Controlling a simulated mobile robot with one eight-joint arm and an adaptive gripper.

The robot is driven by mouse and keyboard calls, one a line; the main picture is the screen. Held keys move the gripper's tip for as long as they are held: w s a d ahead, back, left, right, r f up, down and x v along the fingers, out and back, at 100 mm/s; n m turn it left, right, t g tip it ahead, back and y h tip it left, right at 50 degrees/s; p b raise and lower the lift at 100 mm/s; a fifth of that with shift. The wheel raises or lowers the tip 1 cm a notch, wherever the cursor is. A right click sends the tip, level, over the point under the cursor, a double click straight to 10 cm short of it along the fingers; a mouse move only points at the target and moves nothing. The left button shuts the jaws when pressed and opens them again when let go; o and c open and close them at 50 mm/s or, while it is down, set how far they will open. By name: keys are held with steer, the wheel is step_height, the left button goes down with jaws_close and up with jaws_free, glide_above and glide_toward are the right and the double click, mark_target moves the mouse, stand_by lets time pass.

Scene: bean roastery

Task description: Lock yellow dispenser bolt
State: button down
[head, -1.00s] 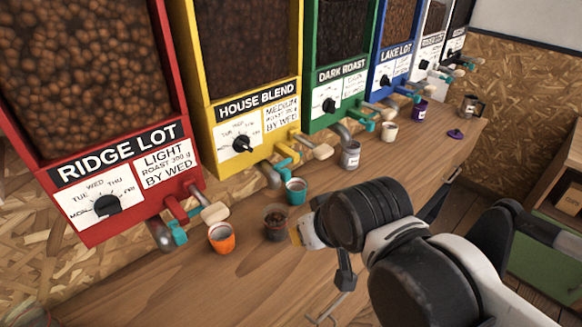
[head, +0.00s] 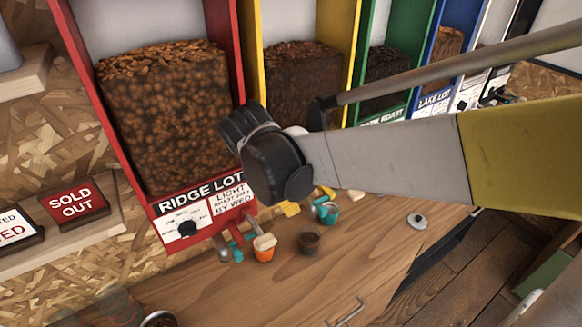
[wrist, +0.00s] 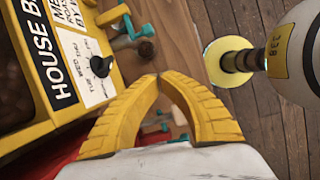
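The yellow dispenser (head: 354,60) stands just right of the red one in the head view; my arm hides most of its lower front. In the wrist view its HOUSE BLEND label (wrist: 58,62) and black dial (wrist: 100,66) are on the left. A yellow tab (wrist: 111,15) and a teal bolt-like part (wrist: 132,28) stick out above the dial, beside a dark rounded end (wrist: 146,49). I cannot tell the bolt's setting. My gripper (wrist: 159,77) has its two yellow fingers meeting at the tips, with nothing between them, in front of the dispenser and apart from the teal part.
The red dispenser (head: 228,215) is on the left. A grey lid (head: 417,221) lies farther right. The front of the counter is mostly clear.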

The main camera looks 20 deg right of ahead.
mark_target(322, 207)
steer(key=shift+w+a+r+n+h+p, duration=0.15)
steer(key=shift+w+a+r+n+p, duration=0.1)
steer(key=shift+a+n, duration=0.15)
steer(key=shift+w+a+r+n+h+p, duration=0.15)
steer(key=shift+a+n+p, duration=0.1)
steer(key=shift+n, duration=0.25)
steer(key=shift+f, duration=0.1)
steer(key=w+d+f+b, duration=0.1)
steer(key=w+d+f, duration=0.1)
steer(key=d+f, duration=0.5)
steer(key=shift+x, duration=1.1)
steer(key=shift+a+f, duration=0.1)
steer(key=shift+a, duration=0.05)
steer(key=d, duration=0.2)
steer(key=w+d+b, duration=0.1)
steer(key=d, duration=0.1)
steer(key=shift+w, duration=0.1)
steer(key=shift+a, duration=0.15)
